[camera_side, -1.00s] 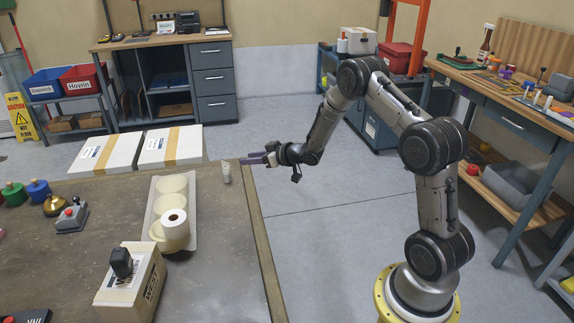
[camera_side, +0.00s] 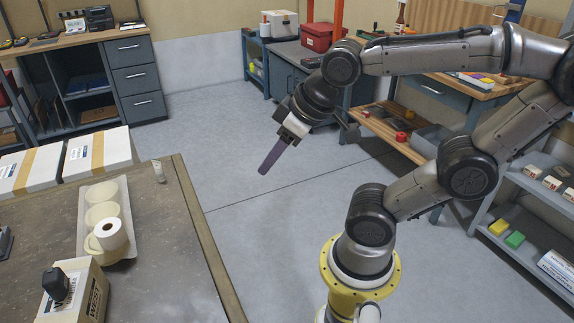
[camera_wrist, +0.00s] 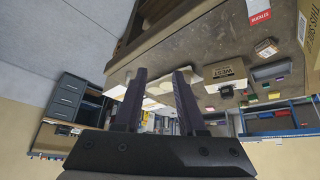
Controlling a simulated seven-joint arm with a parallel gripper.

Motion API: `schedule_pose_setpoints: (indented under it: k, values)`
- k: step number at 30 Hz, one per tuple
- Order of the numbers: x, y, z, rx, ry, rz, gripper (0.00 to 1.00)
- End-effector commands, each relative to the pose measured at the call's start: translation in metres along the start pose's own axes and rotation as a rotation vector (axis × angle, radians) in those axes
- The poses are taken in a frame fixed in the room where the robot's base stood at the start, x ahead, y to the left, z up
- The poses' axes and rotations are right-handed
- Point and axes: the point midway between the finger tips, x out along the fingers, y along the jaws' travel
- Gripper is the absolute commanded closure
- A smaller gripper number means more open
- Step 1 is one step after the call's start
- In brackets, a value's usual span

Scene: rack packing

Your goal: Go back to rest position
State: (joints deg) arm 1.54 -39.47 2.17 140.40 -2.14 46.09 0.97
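My gripper (camera_side: 270,160) hangs in the air in the side view, beyond the table's right edge and over the grey floor. Its dark purple fingers point down and to the left, and nothing is held in them. In the wrist view the two fingers (camera_wrist: 160,78) stand apart with a clear gap between them. My arm is folded back high over its yellow base. No other object is named by the task.
The brown table (camera_side: 170,240) bears a long pale tray (camera_side: 127,190) with round items, a white roll (camera_side: 110,234), a small tube (camera_side: 159,171) and a cardboard box (camera_side: 75,290). White boxes (camera_side: 100,152) lie at its far edge. Open floor surrounds my gripper.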

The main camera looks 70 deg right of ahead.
Motion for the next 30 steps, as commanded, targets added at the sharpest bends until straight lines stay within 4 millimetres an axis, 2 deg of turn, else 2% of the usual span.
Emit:
schedule_pose_setpoints:
  k: [1,3,6,30]
  values:
    - [-0.005,-0.005,0.013,-0.008,-0.014,-0.018,0.60]
    - [-0.009,-0.009,0.025,-0.013,-0.032,-0.034,0.60]
    - [-0.010,-0.011,0.032,-0.016,-0.046,-0.043,0.60]
    - [-0.010,-0.011,0.032,-0.015,-0.047,-0.041,0.60]
